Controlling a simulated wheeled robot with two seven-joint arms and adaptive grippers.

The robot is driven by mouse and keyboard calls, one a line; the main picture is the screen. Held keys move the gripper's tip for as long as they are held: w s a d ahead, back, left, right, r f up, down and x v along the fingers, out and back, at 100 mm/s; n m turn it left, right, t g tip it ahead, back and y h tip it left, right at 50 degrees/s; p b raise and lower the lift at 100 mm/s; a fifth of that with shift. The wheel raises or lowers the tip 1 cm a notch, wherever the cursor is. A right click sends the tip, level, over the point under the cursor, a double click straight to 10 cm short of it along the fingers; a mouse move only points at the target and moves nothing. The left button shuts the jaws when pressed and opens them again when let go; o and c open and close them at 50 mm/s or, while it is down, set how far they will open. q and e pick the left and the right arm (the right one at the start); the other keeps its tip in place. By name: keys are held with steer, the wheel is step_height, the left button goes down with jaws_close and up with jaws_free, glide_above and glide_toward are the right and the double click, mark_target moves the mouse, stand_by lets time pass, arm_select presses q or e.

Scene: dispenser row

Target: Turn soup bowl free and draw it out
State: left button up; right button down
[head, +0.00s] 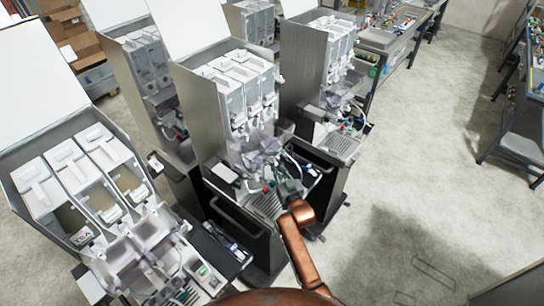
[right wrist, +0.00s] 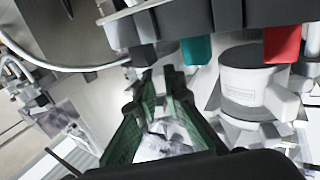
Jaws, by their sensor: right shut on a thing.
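My right gripper (head: 291,190) reaches into the front of the middle dispenser (head: 262,110), low above its drip tray. In the right wrist view its two green fingers (right wrist: 163,85) are closed in on a part under the dispenser's head. That part seems to belong to the soup bowl (right wrist: 206,88), a pale shape just beyond the fingers; most of it is hidden by them. A white labelled bowl (right wrist: 252,80) with a side handle sits to the right, apart from the fingers. My left gripper is not in view.
Teal (right wrist: 196,50) and red (right wrist: 281,43) parts hang from the head close above the fingers. A white tube (right wrist: 70,66) curves at left. Another dispenser (head: 335,75) stands behind right, and one with open bins (head: 85,185) at left. The floor (head: 420,180) at right is clear.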

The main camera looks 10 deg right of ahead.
steer(key=shift+w+a+r, duration=0.1)
steer(key=shift+w+r, duration=0.1)
steer(key=shift+r, duration=0.55)
steer(key=shift+d+n+y+p, duration=0.3)
steer(key=shift+n+y+p, duration=0.1)
steer(key=shift+n+y, duration=0.25)
steer(key=shift+w+d+f+n+y, duration=0.15)
steer(key=shift+n+y, duration=0.1)
steer(key=shift+y, duration=0.5)
steer(key=shift+w+d+f+n+g+y+b, duration=0.1)
steer(key=shift+d+n+g+y+b, duration=0.15)
steer(key=shift+n+g+y+b, duration=0.25)
steer(key=shift+d+n+g+y+b, duration=0.2)
steer(key=shift+n+y+b, duration=0.2)
steer(key=shift+y+b, duration=0.3)
